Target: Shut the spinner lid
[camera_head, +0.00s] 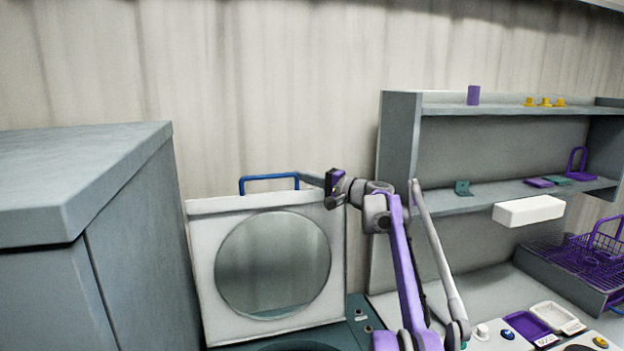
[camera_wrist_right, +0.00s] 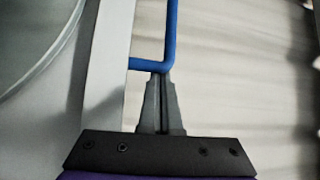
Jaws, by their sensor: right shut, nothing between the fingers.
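The spinner lid (camera_head: 205,270) is a white panel with a round clear window. It stands upright, open, at the rear of the teal spinner body (camera_head: 352,312), whose top shows only partly at the bottom edge. A blue bar handle (camera_head: 268,177) runs along the lid's top edge. My right gripper (camera_head: 304,177) is at the handle's right end, with its fingers shut and nothing between them. In the right wrist view the shut fingertips (camera_wrist_right: 159,78) are at the corner of the blue handle (camera_wrist_right: 170,40); I cannot tell whether they touch. My left gripper is not in view.
A tall grey cabinet (camera_head: 85,185) stands close on the left of the lid. On the right, a grey shelf unit (camera_head: 398,145) holds small items, with a white box (camera_head: 528,211) and a purple wire basket (camera_head: 590,258). A pale wall is behind the lid.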

